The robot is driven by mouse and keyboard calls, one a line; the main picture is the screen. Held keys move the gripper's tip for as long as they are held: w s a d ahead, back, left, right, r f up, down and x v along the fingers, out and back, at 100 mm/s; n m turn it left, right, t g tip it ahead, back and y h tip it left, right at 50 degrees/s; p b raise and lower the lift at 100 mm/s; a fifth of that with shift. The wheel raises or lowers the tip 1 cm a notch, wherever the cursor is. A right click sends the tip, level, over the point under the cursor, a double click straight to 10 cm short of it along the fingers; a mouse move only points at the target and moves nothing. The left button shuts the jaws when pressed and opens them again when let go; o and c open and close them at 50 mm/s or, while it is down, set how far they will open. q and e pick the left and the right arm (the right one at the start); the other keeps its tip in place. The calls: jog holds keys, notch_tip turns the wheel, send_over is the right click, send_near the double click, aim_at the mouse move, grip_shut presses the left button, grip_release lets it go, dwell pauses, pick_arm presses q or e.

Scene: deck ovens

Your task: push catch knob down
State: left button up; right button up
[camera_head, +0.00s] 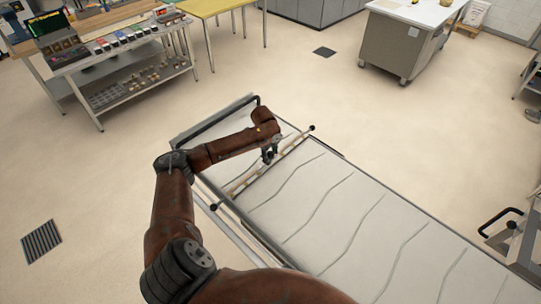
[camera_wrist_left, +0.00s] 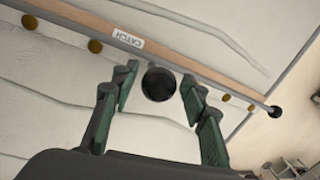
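The catch knob (camera_wrist_left: 158,84) is a round black knob beside a wooden bar (camera_wrist_left: 190,66) that carries a white "CATCH" label (camera_wrist_left: 128,39). My left gripper (camera_wrist_left: 159,88) is open, with one green finger on each side of the knob. Small gaps seem to show between fingers and knob; I cannot tell how far the knob lies below the fingertips. In the head view my left gripper (camera_head: 268,157) is over the wooden bar (camera_head: 243,183), near its middle, and hides the knob there. My right gripper is not in view.
The bar crosses a long pale canvas loader (camera_head: 345,215) with a dark frame; a black ball end (camera_head: 312,127) marks the bar's far end. A shelved bench (camera_head: 120,75) stands at the back left, a grey cabinet (camera_head: 405,45) at the back right. The floor between is mostly clear.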

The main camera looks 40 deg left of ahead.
pick_arm(q)
jog(key=shift+s, duration=0.1)
jog(key=c, duration=0.3)
grip_shut()
jog(key=shift+s+f+p, duration=0.1)
jog(key=shift+f+p, duration=0.2)
jog(key=shift+f, duration=0.7)
jog(key=o, duration=0.5)
grip_release()
jog(key=shift+r, duration=0.1)
notch_tip(320, 180, up, 12)
jog(key=s, duration=0.2)
jog(key=shift+d, duration=0.15)
